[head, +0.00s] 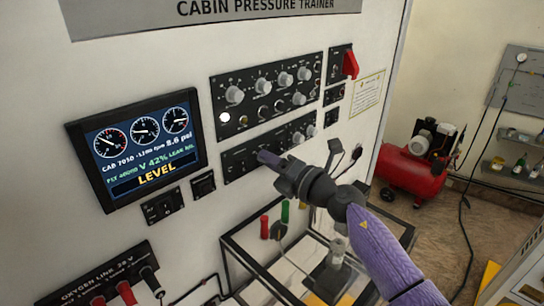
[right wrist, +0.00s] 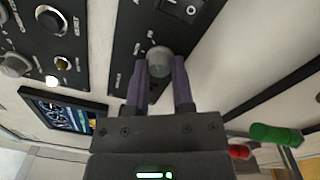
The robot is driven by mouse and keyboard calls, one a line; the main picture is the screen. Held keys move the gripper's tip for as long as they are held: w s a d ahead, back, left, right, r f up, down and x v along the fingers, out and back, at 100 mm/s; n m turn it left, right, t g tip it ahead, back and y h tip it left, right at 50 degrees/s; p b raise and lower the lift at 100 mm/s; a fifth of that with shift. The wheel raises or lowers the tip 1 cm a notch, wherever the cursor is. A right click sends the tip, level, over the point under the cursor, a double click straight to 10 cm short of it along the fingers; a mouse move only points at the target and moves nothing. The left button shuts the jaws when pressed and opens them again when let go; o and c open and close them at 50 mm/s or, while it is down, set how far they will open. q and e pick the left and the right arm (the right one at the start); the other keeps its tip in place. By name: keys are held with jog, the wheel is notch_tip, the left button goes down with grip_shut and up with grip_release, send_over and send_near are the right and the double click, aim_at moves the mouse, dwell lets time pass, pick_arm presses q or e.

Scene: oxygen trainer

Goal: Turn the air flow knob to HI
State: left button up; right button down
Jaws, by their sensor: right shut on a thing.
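My right gripper (head: 266,157) reaches from the lower right to the lower control panel (head: 238,164) on the trainer's white front. In the right wrist view, its two purple fingers (right wrist: 160,85) are shut on a round grey knob (right wrist: 159,60), one on each side. Small white lettering lies beside this knob, too small to read, so I cannot tell its setting or confirm that it is the air flow knob. In the head view, the gripper hides the knob. My left gripper is in neither view.
The upper panel (head: 276,107) holds several knobs just above. A screen (head: 137,149) reading LEVEL is at the left. A red lever (head: 350,65) is at the upper right. A clear case with a black frame (head: 232,249) stands below my right arm. A red compressor (head: 412,172) stands farther right.

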dwell(0.4)
jog(key=shift+c, duration=2.4)
grip_release()
jog(key=v, duration=1)
jog(key=shift+w+f, duration=0.1)
